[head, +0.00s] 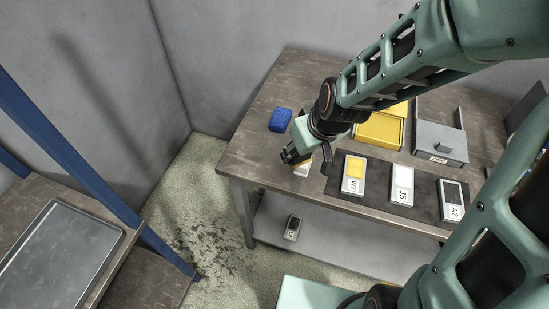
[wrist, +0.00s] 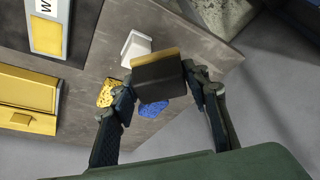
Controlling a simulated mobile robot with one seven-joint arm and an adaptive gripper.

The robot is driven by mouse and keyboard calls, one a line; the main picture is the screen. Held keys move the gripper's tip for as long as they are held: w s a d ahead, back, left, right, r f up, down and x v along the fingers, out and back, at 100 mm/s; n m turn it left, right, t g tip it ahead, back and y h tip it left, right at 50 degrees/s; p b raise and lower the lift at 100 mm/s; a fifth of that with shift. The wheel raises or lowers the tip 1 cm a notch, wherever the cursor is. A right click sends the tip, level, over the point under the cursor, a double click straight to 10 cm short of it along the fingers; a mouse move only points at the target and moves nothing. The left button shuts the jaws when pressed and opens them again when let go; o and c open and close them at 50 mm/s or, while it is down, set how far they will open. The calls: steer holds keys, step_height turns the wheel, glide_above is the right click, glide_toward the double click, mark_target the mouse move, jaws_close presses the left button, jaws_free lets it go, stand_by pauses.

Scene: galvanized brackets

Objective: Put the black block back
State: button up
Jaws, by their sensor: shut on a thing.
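In the wrist view, my gripper (wrist: 160,88) is shut on a black block (wrist: 160,80) with a tan upper edge. In the head view, my gripper (head: 294,156) is near the table's front left edge, left of the black mat (head: 377,172). The mat bears three labelled holders: W7 (head: 353,186) with a yellow insert, J5 (head: 402,195) with a white one, and A2 (head: 452,212) with a dark centre. I cannot tell whether that centre is a block or an empty recess. The held block is mostly hidden in the head view.
A white piece (wrist: 134,46) stands on the table just beyond the held block. A blue sponge (head: 280,119) and a yellow sponge (wrist: 107,93) lie nearby. Yellow bin (head: 380,131) and grey box (head: 440,141) stand behind the mat. Another dark-centred holder (head: 292,228) is on the lower shelf.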

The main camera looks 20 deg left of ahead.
mark_target(272, 157)
steer(key=w+a+f+b, duration=0.1)
steer(key=a+f+b, duration=0.1)
steer(key=w+a+f+b, duration=0.2)
steer(key=b, duration=0.1)
steer(key=w+a+f+b, duration=0.2)
steer(key=b, duration=0.1)
steer(key=shift+a+f, duration=0.35)
steer(key=shift+f, duration=0.05)
steer(key=shift+w+a+f+b, duration=0.35)
steer(key=shift+w+b, duration=0.05)
steer(key=shift+b, duration=0.2)
steer(key=shift+w+a+f+b, duration=0.1)
steer(key=shift+a+f+b, duration=0.05)
steer(key=shift+f+b, duration=0.2)
steer(key=shift+w+a+f+b, duration=0.1)
steer(key=shift+f+b, duration=0.95)
steer(key=shift+f, duration=0.5)
steer(key=shift+f, duration=0.15)
steer(key=o, duration=1.1)
